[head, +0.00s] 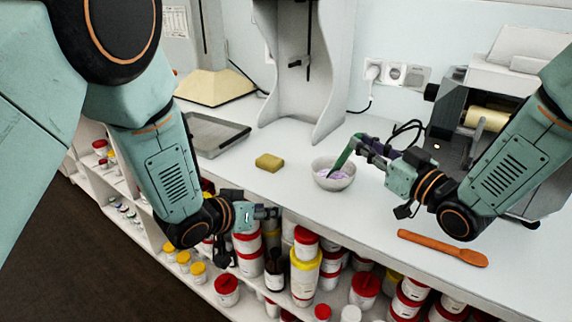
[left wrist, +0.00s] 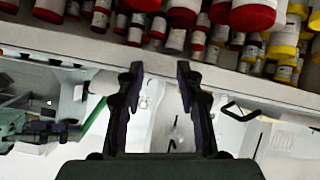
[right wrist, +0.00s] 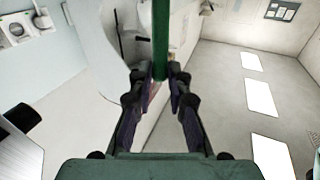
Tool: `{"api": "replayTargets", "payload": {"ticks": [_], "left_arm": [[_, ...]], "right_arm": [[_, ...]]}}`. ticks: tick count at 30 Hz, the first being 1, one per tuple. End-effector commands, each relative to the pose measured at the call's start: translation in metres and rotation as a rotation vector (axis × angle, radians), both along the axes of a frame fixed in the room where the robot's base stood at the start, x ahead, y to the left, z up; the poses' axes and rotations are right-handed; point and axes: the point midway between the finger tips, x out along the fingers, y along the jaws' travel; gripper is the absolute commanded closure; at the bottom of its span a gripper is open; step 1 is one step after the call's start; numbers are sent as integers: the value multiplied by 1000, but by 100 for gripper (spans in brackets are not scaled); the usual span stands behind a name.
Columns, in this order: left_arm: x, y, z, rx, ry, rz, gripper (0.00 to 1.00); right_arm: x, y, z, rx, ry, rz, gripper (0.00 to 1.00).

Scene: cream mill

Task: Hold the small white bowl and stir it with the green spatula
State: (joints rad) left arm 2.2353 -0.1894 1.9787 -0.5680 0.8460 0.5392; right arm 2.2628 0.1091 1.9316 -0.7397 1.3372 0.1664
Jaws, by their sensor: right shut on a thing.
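The small white bowl (head: 334,175) stands on the white counter in the head view, with a pale purple content inside. My right gripper (head: 362,146) is shut on the green spatula (head: 344,157), whose lower end reaches down into the bowl. In the right wrist view the green spatula (right wrist: 160,40) stands between the closed fingers (right wrist: 160,80). My left gripper (head: 272,212) is at the counter's front edge, left of and lower than the bowl, apart from it. In the left wrist view its fingers (left wrist: 159,80) are spread with nothing between them.
A yellow-green sponge (head: 269,162) lies left of the bowl. A wooden spoon (head: 443,248) lies at the front right. A grey tray (head: 212,134) is at the back left, and a roller machine (head: 480,120) stands at right. Shelves below hold several jars (head: 305,272).

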Motion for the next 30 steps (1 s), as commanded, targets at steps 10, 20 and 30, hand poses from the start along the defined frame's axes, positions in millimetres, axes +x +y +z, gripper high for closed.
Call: {"api": "replayTargets", "payload": {"ticks": [10,20,30], "left_arm": [[42,-44,86,-58,-164,-118,64],[65,-64,80,-63,-171,-128,64],[101,-92,60,-62,-171,-125,64]], "right_arm": [[0,0,0,0,0,0,100],[0,0,0,0,0,0,100],[0,0,0,0,0,0,100]]}}
